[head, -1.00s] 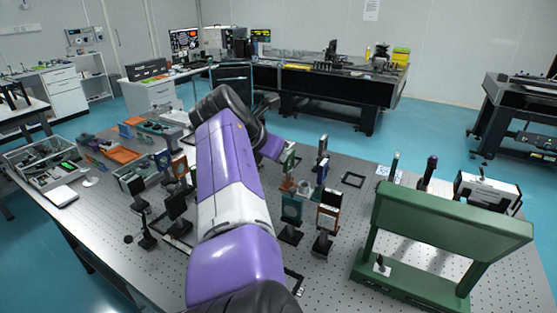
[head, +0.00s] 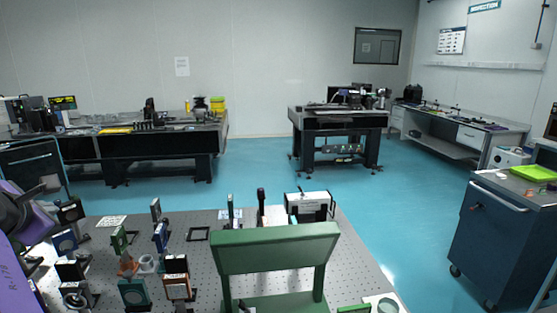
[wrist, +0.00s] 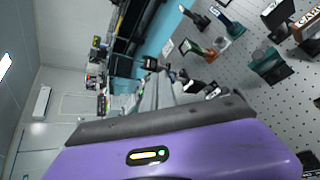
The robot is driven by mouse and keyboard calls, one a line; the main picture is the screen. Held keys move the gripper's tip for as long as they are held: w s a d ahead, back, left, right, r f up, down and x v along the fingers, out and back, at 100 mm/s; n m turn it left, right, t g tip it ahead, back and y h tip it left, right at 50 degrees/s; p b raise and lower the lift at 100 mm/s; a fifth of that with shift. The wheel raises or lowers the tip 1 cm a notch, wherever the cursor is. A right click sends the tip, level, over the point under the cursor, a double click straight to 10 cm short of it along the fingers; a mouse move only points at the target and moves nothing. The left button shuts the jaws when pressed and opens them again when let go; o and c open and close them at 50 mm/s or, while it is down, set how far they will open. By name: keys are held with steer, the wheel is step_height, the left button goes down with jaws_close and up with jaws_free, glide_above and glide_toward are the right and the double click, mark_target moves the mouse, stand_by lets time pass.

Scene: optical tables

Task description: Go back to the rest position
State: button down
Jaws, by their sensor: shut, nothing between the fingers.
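My purple arm shows at the left edge of the head view, mostly cut off by the frame. It is above the left part of the perforated optical table (head: 370,265). In the wrist view, my gripper (wrist: 160,82) shows beyond the purple wrist housing, shut with nothing held. Its fingertips are small and partly hidden by the housing's dark edge. The tabletop with its optics shows at the right of the wrist view, apart from the fingers.
A green frame (head: 275,248) stands at the table's near middle. Several mounted optics, including an orange-framed one (head: 176,280), crowd the left. A white-and-black box (head: 310,205) stands behind. A blue cart (head: 505,240) is at right. Open floor (head: 260,170) lies beyond.

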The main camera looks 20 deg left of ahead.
steer(key=w+d+f+m+y, duration=0.2)
steer(key=d+f+m+y, duration=0.3)
steer(key=d+f+m, duration=0.8)
steer(key=d+f+m+t+h, duration=0.1)
steer(key=d+f+m+t, duration=0.3)
steer(key=d, duration=1.1)
steer(key=d+f+m+t+h, duration=0.15)
steer(key=d+f+m, duration=0.45)
steer(key=d, duration=0.8)
steer(key=s+d+m+t+h, duration=0.25)
steer(key=s+d+m, duration=0.2)
steer(key=d, duration=0.95)
steer(key=s+d+m+t+h, duration=0.1)
steer(key=s+d+m+h, duration=0.4)
steer(key=d, duration=0.8)
steer(key=s+d+f+m+g+h, duration=0.1)
steer(key=s+d+h, duration=0.3)
steer(key=s+d, duration=0.9)
steer(key=shift+s+f+m+g+h, duration=0.35)
steer(key=shift+s+m+g, duration=0.45)
steer(key=shift+s, duration=0.45)
